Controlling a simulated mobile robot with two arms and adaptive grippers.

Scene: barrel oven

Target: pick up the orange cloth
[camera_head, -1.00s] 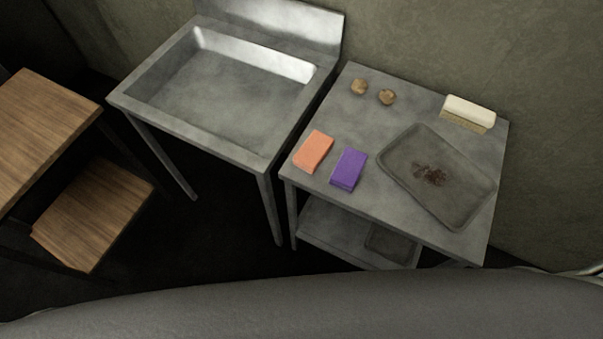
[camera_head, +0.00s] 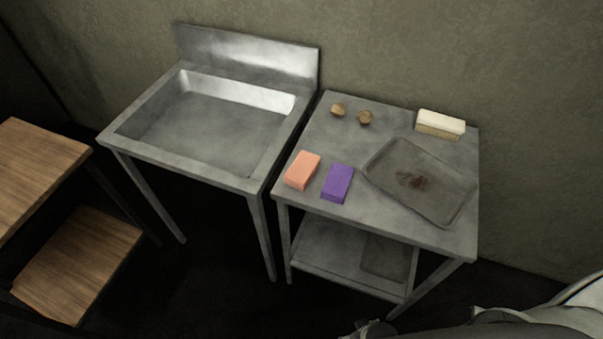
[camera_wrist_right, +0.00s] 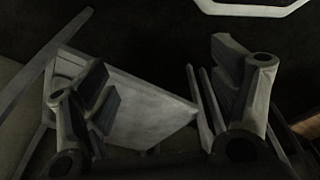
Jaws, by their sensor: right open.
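The orange cloth (camera_head: 302,171) is a small block-shaped piece lying at the front left corner of the metal side table (camera_head: 330,228). A purple block-shaped piece (camera_head: 337,183) lies just right of it, with a narrow gap between. My right gripper (camera_wrist_right: 163,85) is open and empty in the right wrist view, its two fingers wide apart. The cloth cannot be made out in that view. In the head view part of my right arm shows at the bottom right, below the table and well away from the cloth. My left gripper is not in view.
A grey tray (camera_head: 440,190) with a dark stain lies on the table's right. Two small brown lumps (camera_head: 365,117) and a cream brush-like block (camera_head: 441,121) sit at the back. A metal sink (camera_head: 205,125) stands left, and a wooden table (camera_head: 35,165) far left.

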